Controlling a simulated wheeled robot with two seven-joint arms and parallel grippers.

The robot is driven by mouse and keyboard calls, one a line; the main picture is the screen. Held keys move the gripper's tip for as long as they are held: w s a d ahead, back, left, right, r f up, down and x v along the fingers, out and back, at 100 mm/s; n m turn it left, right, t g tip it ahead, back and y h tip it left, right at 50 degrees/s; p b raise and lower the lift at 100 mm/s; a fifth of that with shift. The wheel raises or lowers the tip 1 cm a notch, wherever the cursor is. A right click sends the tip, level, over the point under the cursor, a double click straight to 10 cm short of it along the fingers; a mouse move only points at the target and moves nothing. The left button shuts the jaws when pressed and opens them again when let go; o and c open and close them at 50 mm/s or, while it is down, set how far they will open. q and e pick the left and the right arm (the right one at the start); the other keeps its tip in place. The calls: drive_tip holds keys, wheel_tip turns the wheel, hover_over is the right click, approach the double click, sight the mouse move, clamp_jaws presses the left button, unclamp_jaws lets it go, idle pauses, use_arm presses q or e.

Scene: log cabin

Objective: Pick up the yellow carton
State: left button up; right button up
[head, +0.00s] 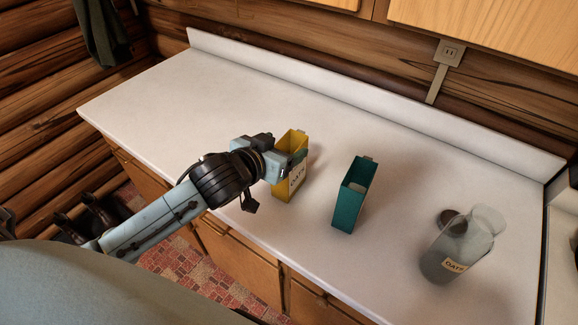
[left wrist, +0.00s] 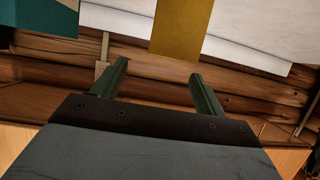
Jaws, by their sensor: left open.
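The yellow carton (head: 292,142) stands upright on the white counter, with an open top and a pale label on its front. My left gripper (head: 286,163) is open at the carton's left side and hides part of it. In the left wrist view, the yellow carton (left wrist: 182,26) shows beyond the two spread green fingers (left wrist: 157,72), nearer the right one. Nothing is held between them. I cannot tell from these views whether a finger touches the carton. My right gripper is not in view.
A teal open carton (head: 349,208) stands right of the yellow one, with a gap between. A glass oats jar (head: 455,252) and a dark round lid (head: 449,215) are farther right. The white counter (head: 190,95) is clear at the left; a backsplash (head: 390,110) runs behind.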

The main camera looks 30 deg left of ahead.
sight(287, 146)
use_arm(q)
drive_tip(key=shift+w+a+f, duration=0.1)
drive_tip(key=shift+w+f, duration=0.75)
drive_tip(key=shift+w, duration=0.25)
drive_tip(key=shift+w+a+f, duration=0.1)
drive_tip(key=shift+w+f, duration=0.75)
drive_tip(key=shift+w, duration=0.25)
drive_tip(key=shift+c, duration=0.2)
drive_tip(key=c, duration=1.4)
